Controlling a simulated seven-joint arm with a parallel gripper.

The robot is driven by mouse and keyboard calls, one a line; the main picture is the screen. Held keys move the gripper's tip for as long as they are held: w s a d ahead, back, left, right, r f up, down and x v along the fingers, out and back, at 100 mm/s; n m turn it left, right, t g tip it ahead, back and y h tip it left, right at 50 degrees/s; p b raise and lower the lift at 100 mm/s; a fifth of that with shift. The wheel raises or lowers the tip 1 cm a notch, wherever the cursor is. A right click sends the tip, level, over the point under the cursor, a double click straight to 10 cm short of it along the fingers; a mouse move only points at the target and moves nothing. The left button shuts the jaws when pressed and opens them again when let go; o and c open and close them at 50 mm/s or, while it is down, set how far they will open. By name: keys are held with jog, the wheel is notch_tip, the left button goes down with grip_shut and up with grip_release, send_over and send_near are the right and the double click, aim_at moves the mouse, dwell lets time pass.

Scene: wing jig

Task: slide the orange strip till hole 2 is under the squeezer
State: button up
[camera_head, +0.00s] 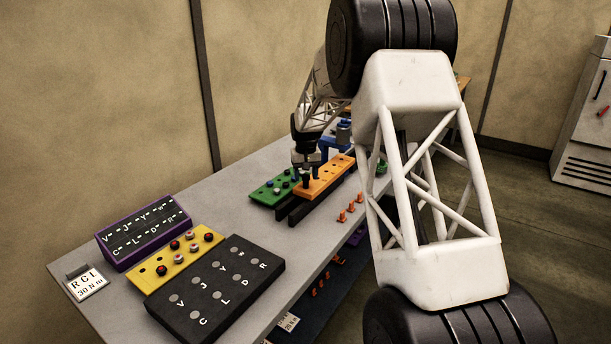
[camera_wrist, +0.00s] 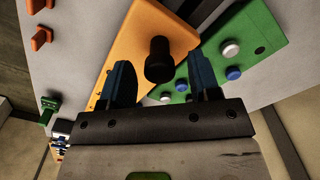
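The orange strip (camera_head: 331,173) lies on dark rails on the bench in the head view. In the wrist view the orange strip (camera_wrist: 128,45) runs diagonally at the upper middle, with a black knob (camera_wrist: 158,60) standing on it. My gripper (camera_head: 306,178) is over the strip's near end. In the wrist view my gripper (camera_wrist: 164,72) has its two blue fingers apart, one on each side of the knob, with a visible gap on both sides. A blue device (camera_head: 336,140), perhaps the squeezer, stands at the strip's far end, partly behind my arm. Hole numbers cannot be read.
A green strip (camera_head: 268,193) with several buttons lies left of the orange one. Several orange clips (camera_head: 351,208) stand along the bench's right edge. A yellow strip (camera_head: 160,268), a black lettered board (camera_head: 215,290) and a purple lettered box (camera_head: 140,235) occupy the near end.

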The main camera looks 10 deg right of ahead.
jog(key=shift+r, duration=0.1)
jog(key=shift+r, duration=3.85)
jog(key=shift+s+r, duration=0.3)
jog(key=shift+s, duration=0.1)
jog(key=s+r, duration=0.4)
jog(key=s, duration=0.6)
jog(key=s+r+t, duration=0.1)
jog(key=s+r, duration=0.3)
jog(key=s, duration=0.7)
jog(key=s+r, duration=0.4)
jog(key=s, duration=0.6)
jog(key=s+f, duration=0.3)
jog(key=s, duration=1.2)
jog(key=s+a+f+t, duration=0.1)
jog(key=s+f, duration=0.2)
jog(key=s, duration=1.2)
jog(key=shift+s+a+t, duration=0.2)
jog(key=shift+t, duration=0.1)
